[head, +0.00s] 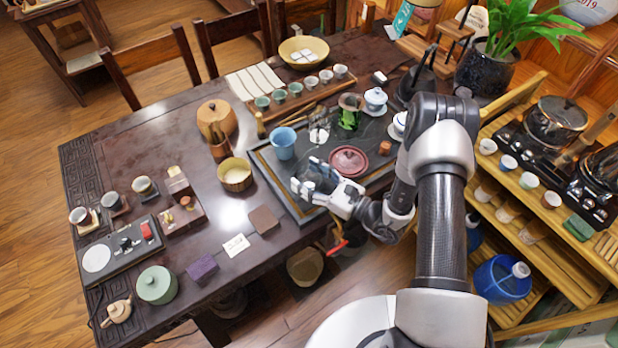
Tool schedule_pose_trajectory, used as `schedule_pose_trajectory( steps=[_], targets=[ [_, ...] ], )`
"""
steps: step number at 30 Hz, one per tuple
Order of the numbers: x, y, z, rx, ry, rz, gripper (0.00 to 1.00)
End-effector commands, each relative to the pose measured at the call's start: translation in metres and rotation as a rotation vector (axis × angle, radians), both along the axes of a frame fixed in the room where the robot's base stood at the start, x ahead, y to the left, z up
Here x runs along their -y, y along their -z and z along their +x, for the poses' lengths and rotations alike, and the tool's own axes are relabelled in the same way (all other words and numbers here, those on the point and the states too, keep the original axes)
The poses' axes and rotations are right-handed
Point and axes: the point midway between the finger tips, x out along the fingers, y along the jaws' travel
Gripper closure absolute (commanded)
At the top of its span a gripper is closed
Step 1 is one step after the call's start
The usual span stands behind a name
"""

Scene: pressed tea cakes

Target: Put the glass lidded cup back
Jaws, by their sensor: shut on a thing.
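My gripper (308,181) is over the front part of the dark tea tray (268,168), its fingers pointing left. It is shut on a clear, darkish glass thing (319,171), which appears to be the glass lidded cup. The fingers hide much of it, and its lid cannot be made out. I cannot tell whether its base touches the tray. A blue cup (283,143) stands on the tray behind and left of my gripper.
A shelf (540,235) stands right.

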Motion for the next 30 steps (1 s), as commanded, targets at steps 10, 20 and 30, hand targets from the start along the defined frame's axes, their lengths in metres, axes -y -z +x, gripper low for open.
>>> schedule_pose_trajectory(
  steps=[10, 20, 30],
  targets=[
    [-0.0001, 0.0026, -0.0001, -0.001, 0.000, -0.001, 0.35],
    [0.0000, 0.0024, -0.0001, -0.001, 0.000, -0.001, 0.20],
    [0.0024, -0.0026, -0.0011, -0.001, 0.002, 0.000, 0.20]
  ],
)
